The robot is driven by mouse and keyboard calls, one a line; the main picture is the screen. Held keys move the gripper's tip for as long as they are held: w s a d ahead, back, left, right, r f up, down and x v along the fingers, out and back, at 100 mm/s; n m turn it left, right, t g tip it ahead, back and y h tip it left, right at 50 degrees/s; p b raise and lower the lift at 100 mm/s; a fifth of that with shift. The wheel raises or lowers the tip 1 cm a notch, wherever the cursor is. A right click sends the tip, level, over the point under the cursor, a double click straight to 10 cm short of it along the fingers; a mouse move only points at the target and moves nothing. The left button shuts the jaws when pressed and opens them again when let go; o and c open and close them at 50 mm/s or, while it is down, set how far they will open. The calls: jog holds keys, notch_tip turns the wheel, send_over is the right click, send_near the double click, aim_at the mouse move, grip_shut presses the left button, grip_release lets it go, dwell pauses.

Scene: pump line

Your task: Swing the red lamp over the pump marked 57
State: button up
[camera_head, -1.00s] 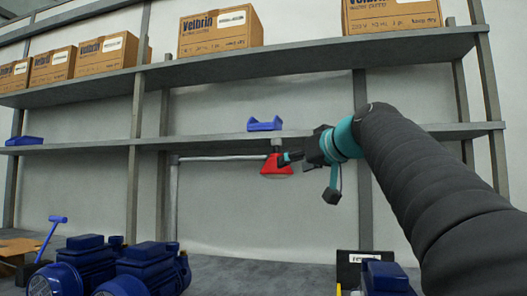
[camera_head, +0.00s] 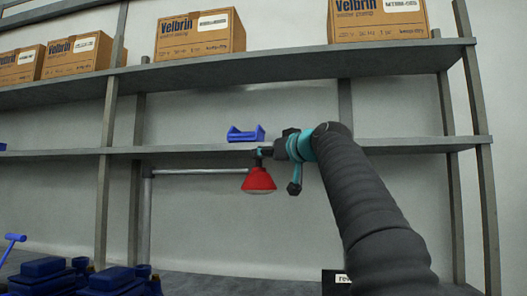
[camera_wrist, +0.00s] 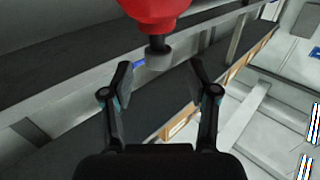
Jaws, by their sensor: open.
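The red lamp (camera_head: 258,180) hangs shade-down below the lower shelf, at the end of a grey horizontal arm (camera_head: 205,171) from an upright post on the left. My gripper (camera_head: 267,152) is at the lamp's neck, just above the shade. In the wrist view the red shade (camera_wrist: 155,10) is at the top edge, and its grey neck (camera_wrist: 157,50) lies at the gap between my open fingertips (camera_wrist: 158,78). I cannot tell whether they touch it. Blue pumps (camera_head: 120,282) stand at the lower left, partly cut off; no number is readable on them.
The lower shelf (camera_head: 390,145) runs close beside my gripper, with a blue bracket-shaped part (camera_head: 246,134) on it. Cardboard boxes (camera_head: 200,35) stand on the upper shelf. A black sign (camera_head: 337,282) is at the bottom. The wall below the shelf is clear.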

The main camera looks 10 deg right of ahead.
aim_at(260, 159)
jog(key=shift+p+x, duration=0.8)
jog(key=shift+x, duration=1.5)
